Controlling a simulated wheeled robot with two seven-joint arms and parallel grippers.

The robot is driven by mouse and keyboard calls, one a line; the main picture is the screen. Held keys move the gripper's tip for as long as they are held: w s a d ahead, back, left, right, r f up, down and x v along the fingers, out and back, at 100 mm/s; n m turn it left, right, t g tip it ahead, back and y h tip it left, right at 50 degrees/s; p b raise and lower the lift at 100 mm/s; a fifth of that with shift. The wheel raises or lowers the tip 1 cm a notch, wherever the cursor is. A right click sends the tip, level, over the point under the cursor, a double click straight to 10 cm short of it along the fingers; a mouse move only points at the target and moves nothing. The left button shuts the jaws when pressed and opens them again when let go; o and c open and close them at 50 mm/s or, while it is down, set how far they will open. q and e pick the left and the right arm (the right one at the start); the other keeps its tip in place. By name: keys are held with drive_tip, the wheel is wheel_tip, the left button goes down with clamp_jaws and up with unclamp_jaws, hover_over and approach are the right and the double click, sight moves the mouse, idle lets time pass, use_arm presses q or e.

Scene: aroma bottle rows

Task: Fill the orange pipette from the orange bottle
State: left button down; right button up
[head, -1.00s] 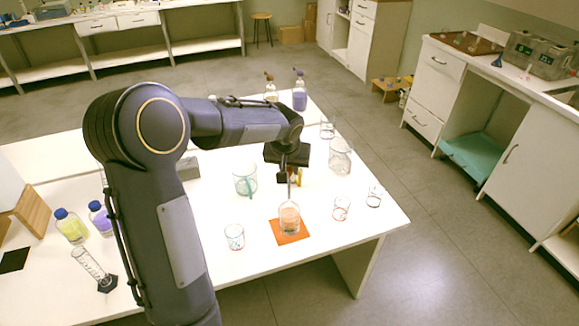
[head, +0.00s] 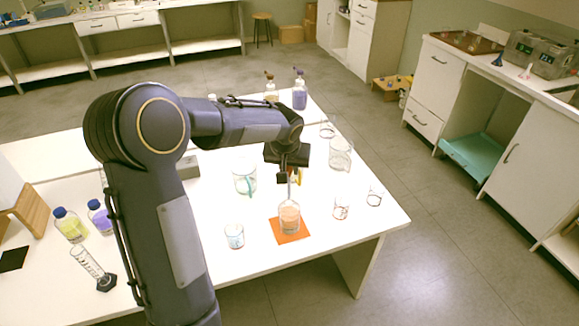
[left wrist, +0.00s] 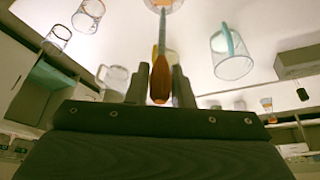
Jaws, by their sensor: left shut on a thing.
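My left gripper (head: 289,177) is above the orange bottle (head: 290,218). The bottle is a clear glass vessel with orange liquid, standing on an orange mat (head: 287,238). The gripper is shut on the orange pipette (left wrist: 160,78). In the left wrist view its orange bulb shows between the two fingers, and its thin stem runs towards the round vessel (left wrist: 166,5) at the top edge. In the head view the stem points down at the bottle's mouth; I cannot tell how deep the tip is. My right gripper is not in view.
A beaker with a green-blue stick (head: 245,179) stands left of the gripper. Small beakers (head: 235,236) (head: 341,208) flank the mat. A large glass vessel (head: 340,155) stands behind, right. A graduated cylinder (head: 95,270) and blue-capped bottles (head: 70,226) stand at left. The table's right edge is close.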

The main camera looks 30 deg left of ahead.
sight(289, 189)
use_arm(q)
drive_tip(key=shift+f+b, duration=4.45)
drive_tip(key=shift+f, duration=0.6)
drive_tip(key=c, duration=1.9)
unclamp_jaws()
idle(0.7)
